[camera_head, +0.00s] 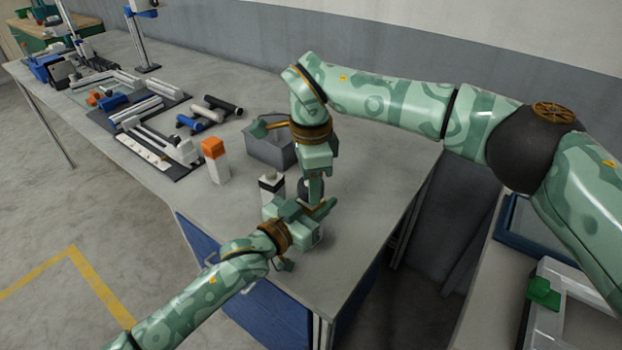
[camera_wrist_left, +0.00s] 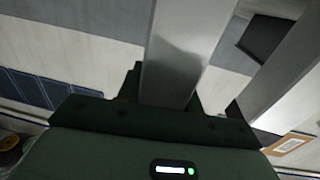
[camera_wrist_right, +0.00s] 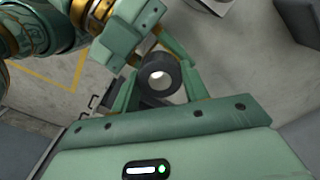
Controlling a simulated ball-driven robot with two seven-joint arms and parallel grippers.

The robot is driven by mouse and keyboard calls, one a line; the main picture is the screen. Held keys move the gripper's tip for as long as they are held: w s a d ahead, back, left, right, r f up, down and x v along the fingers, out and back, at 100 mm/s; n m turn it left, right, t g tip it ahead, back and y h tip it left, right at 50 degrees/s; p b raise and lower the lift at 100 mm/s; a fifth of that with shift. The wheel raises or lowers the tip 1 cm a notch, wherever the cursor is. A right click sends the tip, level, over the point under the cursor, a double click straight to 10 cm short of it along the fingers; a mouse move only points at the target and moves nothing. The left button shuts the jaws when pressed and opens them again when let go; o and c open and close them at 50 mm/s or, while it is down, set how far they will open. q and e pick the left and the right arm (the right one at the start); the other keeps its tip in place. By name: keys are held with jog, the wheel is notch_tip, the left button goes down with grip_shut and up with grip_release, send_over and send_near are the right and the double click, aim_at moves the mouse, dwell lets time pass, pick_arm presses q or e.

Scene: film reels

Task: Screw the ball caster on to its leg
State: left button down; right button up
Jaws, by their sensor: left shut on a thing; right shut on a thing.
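The ball caster (camera_wrist_right: 172,72) is a dark round piece with a bright spot in its middle, between the fingers of my right gripper (camera_wrist_right: 158,80) in the right wrist view. In the head view my right gripper (camera_head: 312,195) points down and is shut on it. My left gripper (camera_head: 300,212) comes from the front left, just below the right one. In the left wrist view the left gripper is shut on a silver square-section leg (camera_wrist_left: 182,50). The two grippers are close together and hide the joint between caster and leg; I cannot tell whether the threads engage.
A grey bin (camera_head: 268,150) stands behind the grippers. A white block with an orange top (camera_head: 214,160) and a small white bottle-like thing (camera_head: 270,184) stand to their left. Profiles and tubes (camera_head: 222,105) lie farther left. The table's front right is clear.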

jog(key=shift+f, duration=0.6)
